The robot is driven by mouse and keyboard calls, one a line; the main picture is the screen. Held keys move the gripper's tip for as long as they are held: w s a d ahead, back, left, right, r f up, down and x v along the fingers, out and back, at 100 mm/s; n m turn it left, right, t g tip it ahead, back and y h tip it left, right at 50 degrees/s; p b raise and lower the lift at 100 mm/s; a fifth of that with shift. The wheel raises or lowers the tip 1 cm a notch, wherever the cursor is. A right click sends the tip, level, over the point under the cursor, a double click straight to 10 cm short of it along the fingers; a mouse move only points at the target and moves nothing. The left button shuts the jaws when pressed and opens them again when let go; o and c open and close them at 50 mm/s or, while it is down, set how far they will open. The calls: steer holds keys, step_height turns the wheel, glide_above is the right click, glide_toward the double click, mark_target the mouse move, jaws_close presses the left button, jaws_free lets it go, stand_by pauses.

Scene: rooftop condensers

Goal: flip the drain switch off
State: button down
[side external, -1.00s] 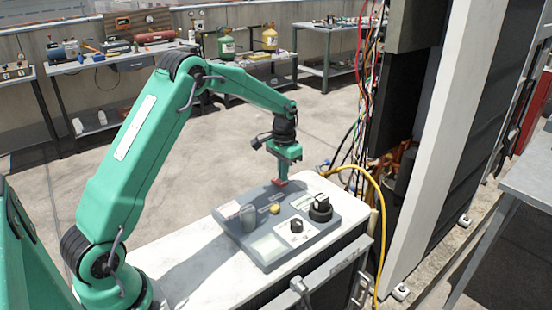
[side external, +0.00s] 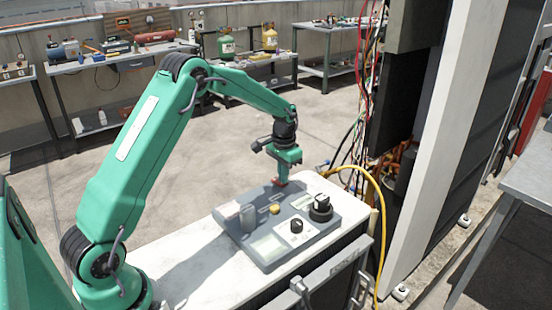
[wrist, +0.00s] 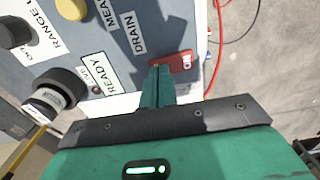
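The drain switch is a red rocker (wrist: 182,62) at the panel's edge, next to the DRAIN label (wrist: 132,33) in the wrist view. In the side view a bit of red (side external: 281,183) shows under my gripper, at the far edge of the grey control panel (side external: 262,252). My gripper (wrist: 160,72) points down with its fingers together. Its tips overlap the left end of the red switch in the wrist view; I cannot tell whether they touch it. The fingers partly hide the switch, and its position is unclear.
A yellow cable (side external: 378,200) and loose wires hang at the right. Open floor lies behind the panel.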

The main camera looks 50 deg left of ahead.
steer(key=shift+f, duration=0.25)
steer(key=shift+r, duration=3.55)
